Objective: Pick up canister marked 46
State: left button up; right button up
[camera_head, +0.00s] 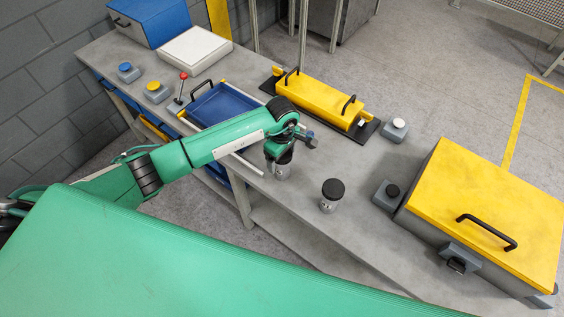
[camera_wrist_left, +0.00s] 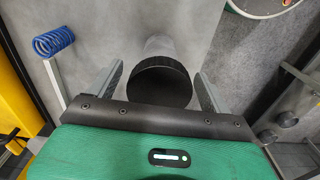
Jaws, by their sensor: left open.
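A grey canister (camera_head: 282,170) stands on the workbench under my left gripper (camera_head: 279,156), and its top is hidden by the gripper. In the left wrist view, its black lid (camera_wrist_left: 160,81) and grey body lie between the two open fingers of the left gripper (camera_wrist_left: 159,90), with a gap on each side. A second grey canister with a black lid (camera_head: 331,195) stands upright on the bench to the right. It has a small label that I cannot read. No mark shows on the first canister, so I cannot tell which is 46. My right gripper is not in view.
A blue tray (camera_head: 217,106) is left of the gripper. A long yellow case (camera_head: 318,99) with black handles lies behind. A large yellow-lidded box (camera_head: 490,205) and a grey button box (camera_head: 388,196) stand right. The bench between the second canister and the long case is clear.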

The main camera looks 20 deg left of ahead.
pick_arm(q)
jog(key=shift+f, duration=0.2)
jog(key=c, duration=1.5)
jog(key=shift+r, duration=0.1)
jog(key=shift+c, duration=0.5)
jog(key=shift+w, duration=0.1)
